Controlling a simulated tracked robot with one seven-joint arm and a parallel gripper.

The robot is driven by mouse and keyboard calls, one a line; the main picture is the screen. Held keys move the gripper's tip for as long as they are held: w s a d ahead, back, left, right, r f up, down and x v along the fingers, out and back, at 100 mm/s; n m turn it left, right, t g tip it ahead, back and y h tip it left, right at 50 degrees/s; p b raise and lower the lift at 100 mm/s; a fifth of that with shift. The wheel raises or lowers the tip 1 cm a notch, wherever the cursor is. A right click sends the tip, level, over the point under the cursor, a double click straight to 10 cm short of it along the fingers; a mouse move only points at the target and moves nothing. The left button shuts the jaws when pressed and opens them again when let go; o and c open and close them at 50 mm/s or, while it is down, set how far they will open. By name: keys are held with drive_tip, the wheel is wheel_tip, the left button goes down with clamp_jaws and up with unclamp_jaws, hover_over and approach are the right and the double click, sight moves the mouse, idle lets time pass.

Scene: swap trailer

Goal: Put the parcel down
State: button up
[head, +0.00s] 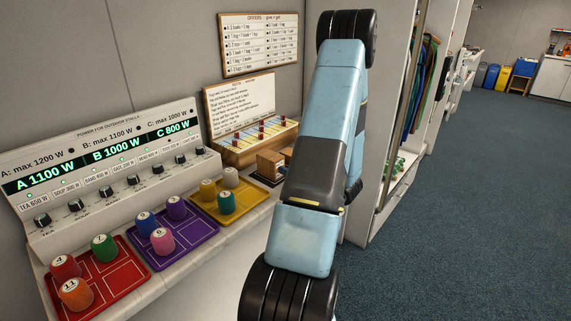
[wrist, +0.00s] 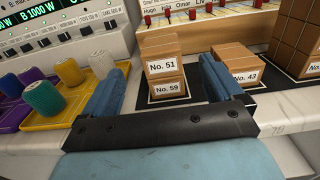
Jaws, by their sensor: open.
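My gripper (wrist: 162,72) is open in the wrist view, its two blue fingers wide apart with nothing gripped. Beyond and between the fingers, parcel No. 51 (wrist: 162,51) rests on top of parcel No. 59 (wrist: 168,79). Both are brown boxes with white labels, stacked upright on a black mat (wrist: 147,97). Gaps show between the stack and each finger. Parcel No. 43 (wrist: 233,60) stands to the right, partly hidden by the right finger. In the head view a brown parcel (head: 270,164) shows left of my arm, which hides the gripper.
More brown boxes (wrist: 298,42) stand at the far right. A yellow tray (wrist: 60,122) with cylinders lies to the left; purple (head: 172,230) and red (head: 110,275) trays lie further left. A power panel (head: 110,165) and a pegged board (head: 262,138) stand behind.

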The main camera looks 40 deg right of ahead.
drive_tip(key=shift+s, duration=0.2)
drive_tip(key=w+a+r+n+g+y, duration=0.1)
drive_tip(key=a+r+n+g+y, duration=0.35)
drive_tip(key=a, duration=0.55)
drive_tip(key=w+a+r+n+g+y, duration=0.1)
drive_tip(key=a+r+n+g+y, duration=0.15)
drive_tip(key=a+r+n, duration=0.6)
drive_tip(key=w+a+r+n+g+y, duration=0.1)
drive_tip(key=a+r+n+g+y, duration=0.2)
drive_tip(key=a, duration=0.8)
drive_tip(key=s+a+r+n+g+h, duration=0.1)
drive_tip(key=s+a+r+n+h, duration=0.4)
drive_tip(key=s+n, duration=0.3)
drive_tip(key=s+a+r+n+g+h, duration=0.1)
drive_tip(key=s+a+r+n+h, duration=0.4)
drive_tip(key=s+n, duration=0.4)
drive_tip(key=shift+a+r+n+h, duration=0.3)
drive_tip(key=shift+a+n+h, duration=0.3)
drive_tip(key=shift+n, duration=0.5)
